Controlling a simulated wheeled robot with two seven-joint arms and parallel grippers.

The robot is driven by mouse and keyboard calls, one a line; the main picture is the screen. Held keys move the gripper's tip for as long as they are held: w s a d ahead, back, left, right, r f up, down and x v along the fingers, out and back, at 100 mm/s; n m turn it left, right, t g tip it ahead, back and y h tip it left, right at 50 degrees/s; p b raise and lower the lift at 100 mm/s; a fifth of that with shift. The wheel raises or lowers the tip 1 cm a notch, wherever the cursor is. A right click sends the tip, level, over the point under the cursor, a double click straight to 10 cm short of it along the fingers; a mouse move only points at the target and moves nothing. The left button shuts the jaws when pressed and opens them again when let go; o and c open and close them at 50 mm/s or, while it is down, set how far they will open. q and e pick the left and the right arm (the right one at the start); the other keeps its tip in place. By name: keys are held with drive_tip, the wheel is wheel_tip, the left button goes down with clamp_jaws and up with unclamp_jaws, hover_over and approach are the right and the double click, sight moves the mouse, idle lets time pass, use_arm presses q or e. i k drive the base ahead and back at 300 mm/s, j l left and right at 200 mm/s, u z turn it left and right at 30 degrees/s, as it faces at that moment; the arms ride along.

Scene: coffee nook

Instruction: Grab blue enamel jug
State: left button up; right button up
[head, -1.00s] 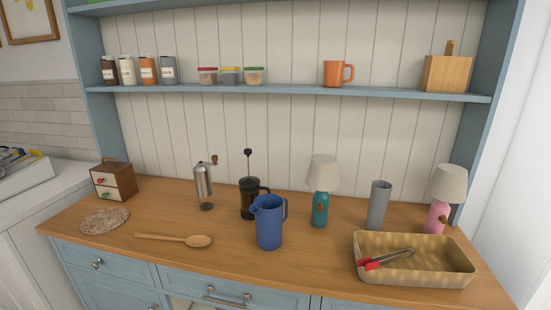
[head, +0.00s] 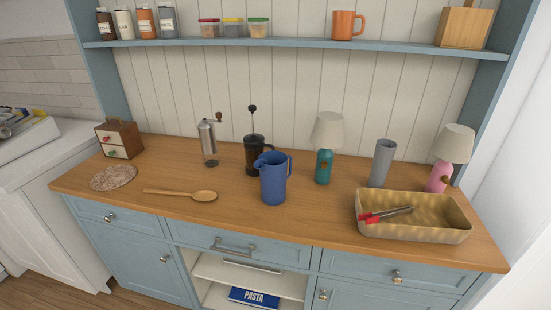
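The blue enamel jug (head: 272,180) stands upright on the wooden counter, near its front edge and about the middle of the head view. Its spout points left and its handle is at the right. It stands in front of the black French press (head: 254,155) and hides part of it. Neither of my grippers shows in the head view.
A wooden spoon (head: 190,195) lies left of the jug. A metal grinder (head: 208,143) stands behind. A teal lamp (head: 324,160), grey cylinder (head: 381,163) and tan tray (head: 410,233) holding red-tipped tongs (head: 385,214) are to the right. Counter directly right of the jug is clear.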

sight(278, 176)
drive_tip(key=i+l+u, duration=0.1)
drive_tip(key=l, duration=0.25)
drive_tip(key=i+l+u, duration=0.1)
drive_tip(key=i+l, duration=0.35)
drive_tip(key=l, duration=0.35)
drive_tip(key=i+u, duration=0.05)
